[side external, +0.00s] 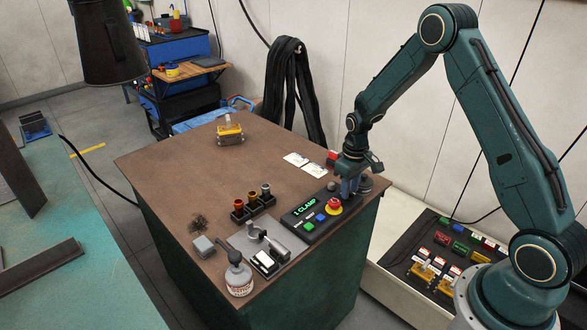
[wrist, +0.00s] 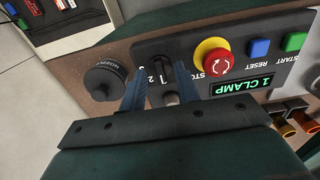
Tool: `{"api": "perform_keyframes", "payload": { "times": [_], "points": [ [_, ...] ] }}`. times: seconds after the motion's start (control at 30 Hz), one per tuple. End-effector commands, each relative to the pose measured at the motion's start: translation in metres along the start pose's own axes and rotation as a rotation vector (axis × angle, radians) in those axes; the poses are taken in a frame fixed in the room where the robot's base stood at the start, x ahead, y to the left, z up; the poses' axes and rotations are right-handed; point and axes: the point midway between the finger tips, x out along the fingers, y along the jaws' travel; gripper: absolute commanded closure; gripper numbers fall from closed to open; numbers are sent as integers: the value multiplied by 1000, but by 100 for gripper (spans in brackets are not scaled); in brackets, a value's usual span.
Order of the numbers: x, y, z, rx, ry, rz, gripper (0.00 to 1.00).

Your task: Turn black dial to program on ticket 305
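The control panel (side external: 309,224) lies at the right end of the bench, and its green display (wrist: 240,86) reads "1 CLAMP". My gripper (wrist: 161,72) points down over the panel beside the red emergency stop (wrist: 213,58). Its two blue fingers stand apart on either side of the black dial (wrist: 160,66), which has white numbers 1 and 2 by it. I see a gap between the fingers and cannot tell whether they touch the dial. In the side view my gripper (side external: 349,188) hides the dial. Two white cards (side external: 296,159) lie behind the panel; their print is unreadable.
A separate black knob (wrist: 104,80) stands left of the fingers in the wrist view. Blue (wrist: 259,47) and green (wrist: 294,42) buttons sit near the emergency stop. The bench's left part is mostly clear.

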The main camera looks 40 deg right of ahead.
Motion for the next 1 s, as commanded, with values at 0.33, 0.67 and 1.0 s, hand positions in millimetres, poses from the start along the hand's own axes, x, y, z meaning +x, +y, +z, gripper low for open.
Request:
{"api": "perform_keyframes", "payload": {
  "times": [0.33, 0.67, 1.0],
  "points": [
    [4, 0, 0, 0, 1, 0, 68],
    [3, 0, 0, 0, 0, 0, 100],
    [3, 0, 0, 54, 0, 1, 100]
  ]
}}
